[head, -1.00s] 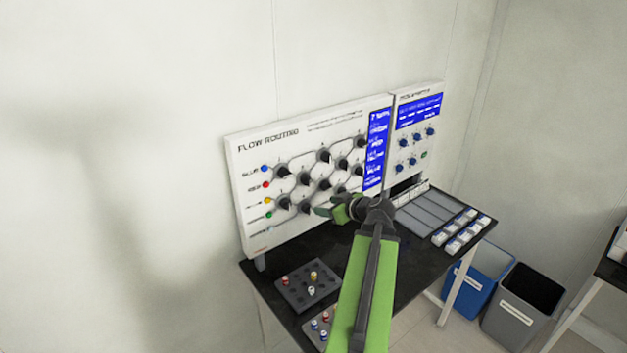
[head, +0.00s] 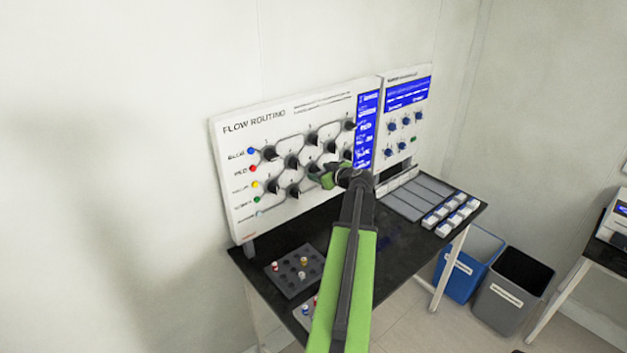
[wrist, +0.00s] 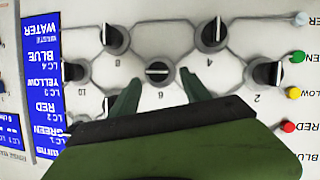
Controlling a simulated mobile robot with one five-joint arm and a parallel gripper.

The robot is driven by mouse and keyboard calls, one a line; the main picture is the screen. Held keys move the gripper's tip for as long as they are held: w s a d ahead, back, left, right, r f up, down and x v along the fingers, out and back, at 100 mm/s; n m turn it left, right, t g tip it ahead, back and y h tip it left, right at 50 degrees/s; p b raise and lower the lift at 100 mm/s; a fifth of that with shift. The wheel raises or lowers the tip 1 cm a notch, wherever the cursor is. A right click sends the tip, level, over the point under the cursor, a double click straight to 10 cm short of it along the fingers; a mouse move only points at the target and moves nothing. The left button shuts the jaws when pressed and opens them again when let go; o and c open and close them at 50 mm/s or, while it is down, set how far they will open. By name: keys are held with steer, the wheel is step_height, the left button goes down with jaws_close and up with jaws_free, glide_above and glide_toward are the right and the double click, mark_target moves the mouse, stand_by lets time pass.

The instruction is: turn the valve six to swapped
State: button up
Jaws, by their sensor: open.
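The white flow routing panel (head: 235,135) carries several dark valve knobs joined by grey lines. In the wrist view, which shows the panel upside down, valve six (wrist: 158,72) is a round dark knob with a pale line lying horizontally across it. My gripper (wrist: 160,76) is open, with one green finger to each side of valve six and no visible contact. In the head view, valve six (head: 310,167) is just left of my gripper (head: 319,172), which is close to the panel's lower middle.
Neighbouring knobs (wrist: 210,36) stand close around the fingers. A blue display (wrist: 42,75) is on the panel. Below are a black bench (head: 330,232), a peg tray (head: 285,280) and a grey tray (head: 415,197). Blue and grey bins (head: 515,290) stand at right.

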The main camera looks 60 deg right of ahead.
mark_target(315, 170)
steer(key=x, duration=0.3)
steer(key=shift+w+d+f+b, duration=0.15)
steer(key=shift+w+b, duration=0.15)
steer(key=shift+b, duration=0.1)
steer(key=shift+c, duration=0.4)
